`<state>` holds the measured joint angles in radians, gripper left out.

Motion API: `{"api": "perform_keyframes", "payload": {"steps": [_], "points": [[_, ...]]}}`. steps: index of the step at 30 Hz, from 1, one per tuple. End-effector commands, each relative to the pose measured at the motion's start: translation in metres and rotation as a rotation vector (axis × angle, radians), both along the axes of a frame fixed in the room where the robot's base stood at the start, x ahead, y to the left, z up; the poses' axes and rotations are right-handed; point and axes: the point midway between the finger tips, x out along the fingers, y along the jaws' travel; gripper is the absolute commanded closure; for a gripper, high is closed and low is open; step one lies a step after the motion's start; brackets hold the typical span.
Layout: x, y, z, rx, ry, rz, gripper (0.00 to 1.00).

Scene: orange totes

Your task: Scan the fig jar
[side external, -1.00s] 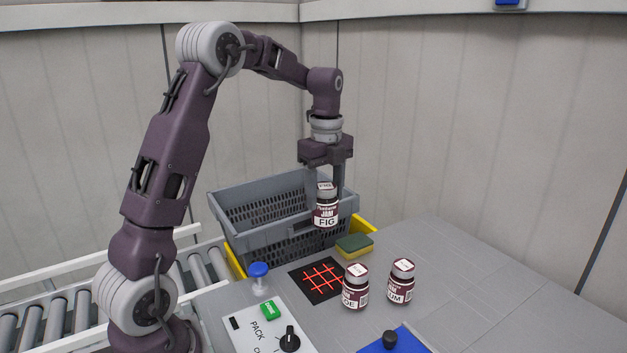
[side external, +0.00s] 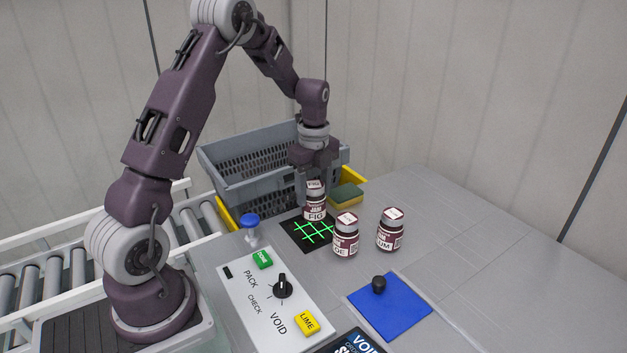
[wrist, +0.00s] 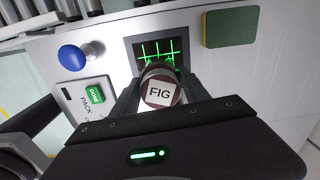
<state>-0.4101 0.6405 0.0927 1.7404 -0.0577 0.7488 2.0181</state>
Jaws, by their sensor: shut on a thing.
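The fig jar (side external: 314,208) is a dark red jam jar with a white FIG label. It is upright between the fingers of my gripper (side external: 315,186), which is shut on it. Its FIG lid also shows in the wrist view (wrist: 160,92), between the fingertips (wrist: 158,90). The black scanner pad (side external: 297,236) is on the table under and beside the jar, and its grid lines glow green. It also shows in the wrist view (wrist: 139,44). I cannot tell whether the jar touches the pad.
Two other jars (side external: 345,238) (side external: 390,232) stand right of the pad. A grey crate (side external: 222,176) and a sponge (side external: 346,196) are behind. The right of the table is clear.

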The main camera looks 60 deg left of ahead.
Motion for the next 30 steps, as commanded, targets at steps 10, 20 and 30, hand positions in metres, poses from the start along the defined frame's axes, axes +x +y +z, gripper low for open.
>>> {"api": "perform_keyframes", "payload": {"steps": [10,20,30], "points": [[0.000,0.000,0.001,0.000,-0.001,0.000,1.00],[0.001,0.000,0.040,0.000,-0.003,0.001,1.00],[0.000,0.000,0.045,0.000,0.000,0.000,1.00]]}}
